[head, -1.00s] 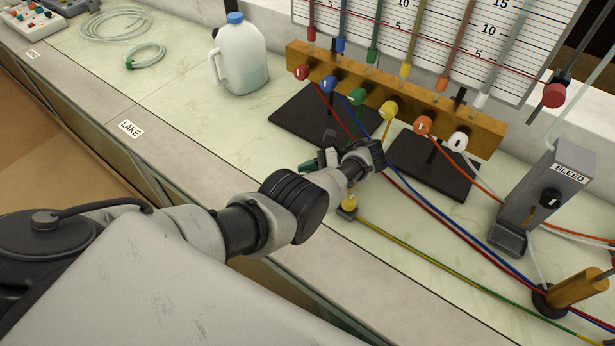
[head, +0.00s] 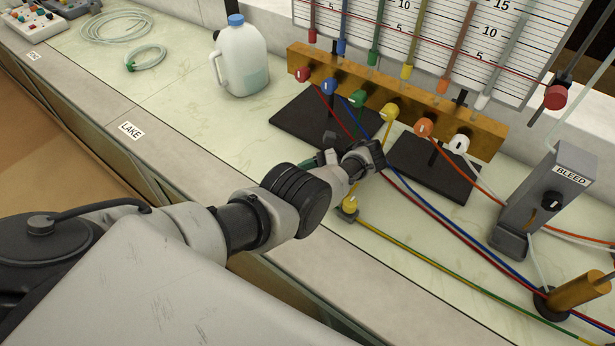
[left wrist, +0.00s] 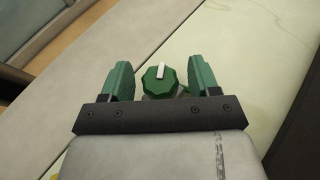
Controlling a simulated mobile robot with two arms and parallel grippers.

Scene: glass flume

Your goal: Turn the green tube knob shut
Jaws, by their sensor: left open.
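A green knob (left wrist: 160,79) with a white pointer bar sits between the fingers of my left gripper (left wrist: 161,68) in the left wrist view. The pointer runs nearly straight up the picture. The green fingers are open on either side of the knob, with a gap on each side. In the head view my left gripper (head: 324,159) is mostly hidden behind my wrist, low over the counter, and this knob cannot be made out. Another green knob (head: 357,98) sits on the brass manifold. My right gripper is not in view.
The brass manifold (head: 470,135) carries several coloured knobs above dark base plates. A yellow knob (head: 349,205) stands on the counter close to my wrist. Coloured tubes run right toward the BLEED block (head: 545,195). A white jug (head: 242,60) stands behind on clear counter.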

